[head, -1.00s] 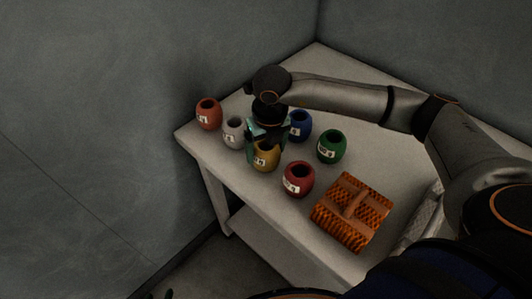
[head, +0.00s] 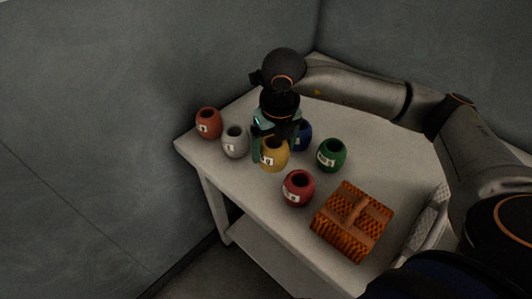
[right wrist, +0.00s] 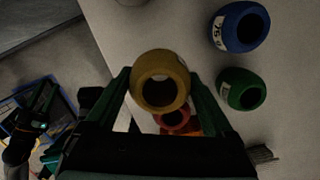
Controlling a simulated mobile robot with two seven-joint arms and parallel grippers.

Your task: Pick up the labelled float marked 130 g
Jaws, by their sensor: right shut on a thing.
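My right gripper (head: 275,150) is shut on the yellow float (head: 274,158), with one finger on each side of it. In the right wrist view the yellow float (right wrist: 160,82) sits between the fingertips (right wrist: 160,88), its round hole facing the camera. It appears held a little above the table. Its white label is partly visible in the head view, but I cannot read the number. What looks like my left gripper (right wrist: 38,108) shows dimly at the left of the right wrist view; its jaws are unclear.
On the white table (head: 245,186) stand labelled floats: orange (head: 208,123), white (head: 235,141), blue (head: 304,136), green (head: 331,155) and red (head: 298,188). The blue and green ones are close beside the held float. An orange-brown woven basket (head: 352,220) stands at the front right.

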